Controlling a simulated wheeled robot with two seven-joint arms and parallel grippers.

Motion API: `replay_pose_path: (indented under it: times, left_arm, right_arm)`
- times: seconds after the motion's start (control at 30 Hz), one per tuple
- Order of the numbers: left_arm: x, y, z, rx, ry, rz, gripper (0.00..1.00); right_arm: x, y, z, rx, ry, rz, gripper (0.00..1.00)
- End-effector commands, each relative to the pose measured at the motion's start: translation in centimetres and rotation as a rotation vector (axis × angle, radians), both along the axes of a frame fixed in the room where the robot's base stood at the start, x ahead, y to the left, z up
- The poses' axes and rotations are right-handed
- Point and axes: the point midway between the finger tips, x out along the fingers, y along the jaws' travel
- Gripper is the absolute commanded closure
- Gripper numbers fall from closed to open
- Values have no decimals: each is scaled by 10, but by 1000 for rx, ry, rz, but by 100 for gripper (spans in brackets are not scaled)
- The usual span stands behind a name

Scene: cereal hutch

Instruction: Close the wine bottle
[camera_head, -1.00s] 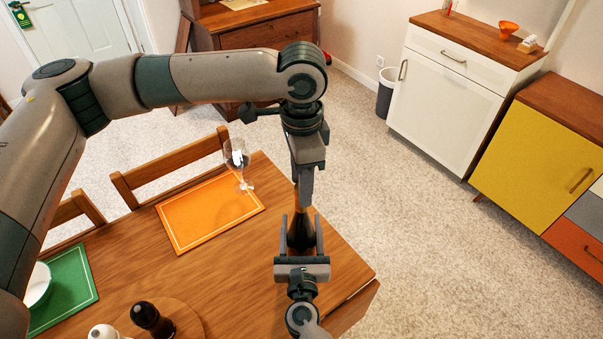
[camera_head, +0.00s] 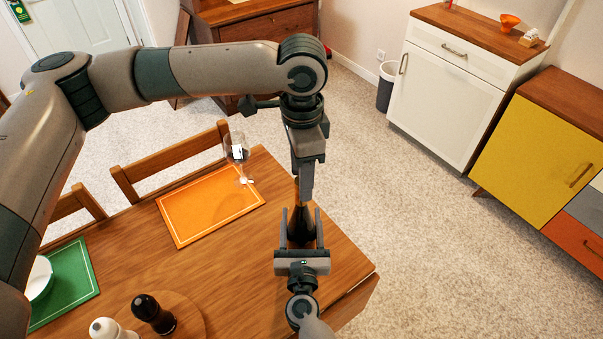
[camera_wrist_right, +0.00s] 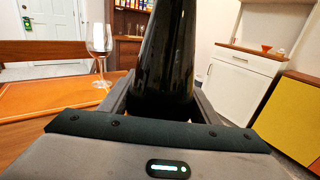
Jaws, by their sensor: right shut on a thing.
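The dark wine bottle (camera_head: 300,228) stands upright near the right end of the wooden table. It fills the middle of the right wrist view (camera_wrist_right: 166,60). My right gripper (camera_head: 301,216) is shut on the bottle's body, one finger on each side. My left gripper (camera_head: 305,198) points straight down over the top of the bottle. Its fingers show edge-on, so I cannot tell whether they are open or shut. The bottle's mouth and any cork are hidden behind the left gripper, and the top of the bottle is outside the right wrist view.
A wine glass (camera_head: 237,158) stands at the orange placemat's (camera_head: 208,207) far right corner. Black (camera_head: 153,314) and white (camera_head: 108,330) shakers stand on a round board at the front. A green placemat (camera_head: 72,279) with a white bowl (camera_head: 40,278) is left. Chairs line the far edge.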

Motion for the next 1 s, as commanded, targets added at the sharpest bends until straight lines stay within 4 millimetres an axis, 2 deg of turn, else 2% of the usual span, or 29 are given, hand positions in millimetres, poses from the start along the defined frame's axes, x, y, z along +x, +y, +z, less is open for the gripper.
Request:
replay_pose_path:
  times: [0.23, 0.37, 1.0]
  left_arm:
    - [0, 0, 3, -1, 0, 0, 55]
    - [1, 0, 12, -1, -2, 0, 55]
    - [1, 0, 109, -1, -1, 1, 55]
  right_arm:
    - [0, 0, -1, 1, 1, 1, 100]
    - [0, 0, 0, 2, 1, 1, 100]
    - [0, 0, -1, 1, 1, 1, 100]
